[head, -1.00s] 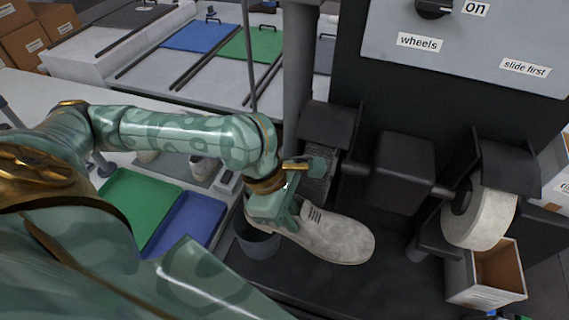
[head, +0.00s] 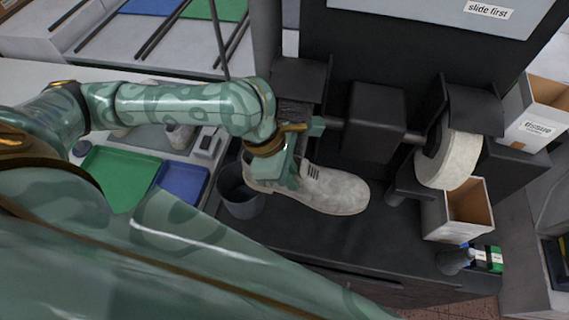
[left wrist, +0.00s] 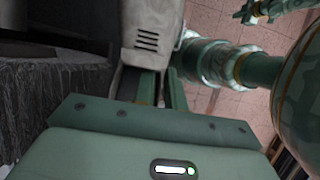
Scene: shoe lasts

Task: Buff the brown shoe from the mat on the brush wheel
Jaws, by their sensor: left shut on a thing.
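My left gripper (head: 288,172) is shut on a pale grey shoe (head: 325,188), gripping it near its opening, toe pointing right. The shoe looks grey, not brown. It is held over the black bench, in front of a dark bristled brush wheel (head: 294,112) under a black hood. In the left wrist view the shoe's laced upper (left wrist: 145,32) is at the top, and the dark bristles (left wrist: 60,100) are close on its left. I cannot tell whether shoe and bristles touch. A grey mat (head: 150,138) with other shoes lies at left, partly behind my arm. My right gripper (left wrist: 262,10) shows small; its jaw state is unclear.
A grey bin (head: 240,200) stands just left of the shoe. A white wheel (head: 450,160) is at right, above an open box (head: 468,212). A tissue box (head: 535,115) is further right. Green (head: 118,178) and blue (head: 184,184) trays lie at left. The bench front is clear.

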